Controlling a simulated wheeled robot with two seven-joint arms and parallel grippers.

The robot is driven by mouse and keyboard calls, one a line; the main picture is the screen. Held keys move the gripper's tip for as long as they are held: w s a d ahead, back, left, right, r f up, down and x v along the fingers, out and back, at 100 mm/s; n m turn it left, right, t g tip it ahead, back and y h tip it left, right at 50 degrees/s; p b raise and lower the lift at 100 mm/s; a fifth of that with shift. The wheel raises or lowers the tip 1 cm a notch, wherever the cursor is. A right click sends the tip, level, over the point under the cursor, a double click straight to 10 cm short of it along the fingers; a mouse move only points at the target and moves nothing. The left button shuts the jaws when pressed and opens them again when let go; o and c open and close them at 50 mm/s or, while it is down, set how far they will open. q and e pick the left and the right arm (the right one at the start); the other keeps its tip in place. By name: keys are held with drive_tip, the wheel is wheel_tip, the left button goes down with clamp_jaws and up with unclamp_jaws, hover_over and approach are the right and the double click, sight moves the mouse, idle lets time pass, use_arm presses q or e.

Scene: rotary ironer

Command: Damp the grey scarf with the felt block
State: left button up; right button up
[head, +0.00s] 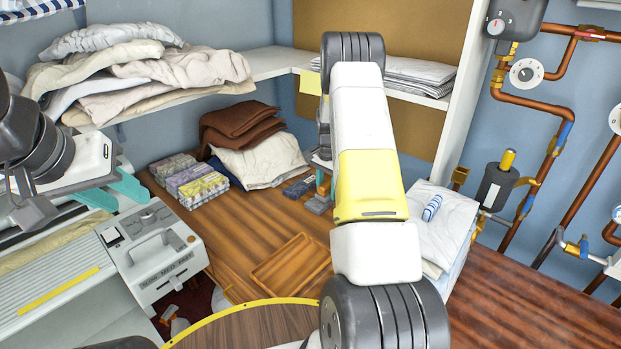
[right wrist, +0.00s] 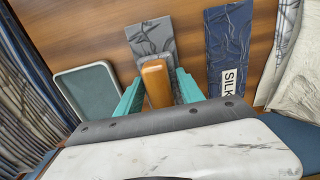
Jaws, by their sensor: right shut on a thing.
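My right gripper (right wrist: 160,96) is shut on the felt block (right wrist: 155,80), whose orange-brown wooden top shows between the teal fingers. The grey scarf (right wrist: 165,38), a folded patterned strip, lies on the wooden table just beyond the block. The block overlaps the scarf's near end in the right wrist view; I cannot tell whether they touch. In the head view the scarf (head: 318,204) shows beside my right arm, which hides most of that gripper. My left gripper (head: 113,191) is open and empty above the ironer at the left.
A navy folded strip labelled SILK (right wrist: 229,50) lies right of the grey scarf, and a shallow grey-green tray (right wrist: 88,92) lies left. The ironer (head: 150,250) stands at left.

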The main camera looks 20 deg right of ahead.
drive_tip(key=shift+r, duration=3.45)
